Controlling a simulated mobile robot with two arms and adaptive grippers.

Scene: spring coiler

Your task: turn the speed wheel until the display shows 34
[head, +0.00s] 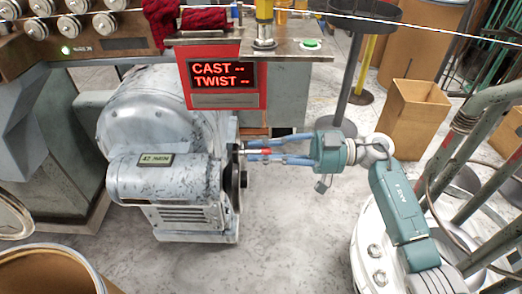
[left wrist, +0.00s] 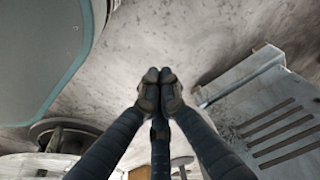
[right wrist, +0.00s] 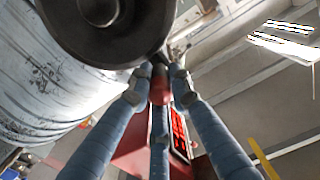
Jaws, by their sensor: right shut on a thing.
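The dark speed wheel (head: 233,184) is on the right side of the grey machine, seen nearly edge-on in the head view. It fills the top of the right wrist view (right wrist: 75,45). Its red handle (head: 265,152) points right. My right gripper (head: 255,151) comes in from the right and is shut on this handle, which also shows between the fingers in the right wrist view (right wrist: 159,88). The red display (head: 222,76) reads CAST -- and TWIST --, with no number. My left gripper (left wrist: 160,92) shows only in the left wrist view, fingertips together and empty.
The grey machine body (head: 150,115) stands left of the wheel. A bench (head: 290,50) with a green button (head: 311,44) is behind. A cardboard box (head: 412,120) stands at the right. A barrel (head: 55,270) is at the lower left. Floor is free in front of the machine.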

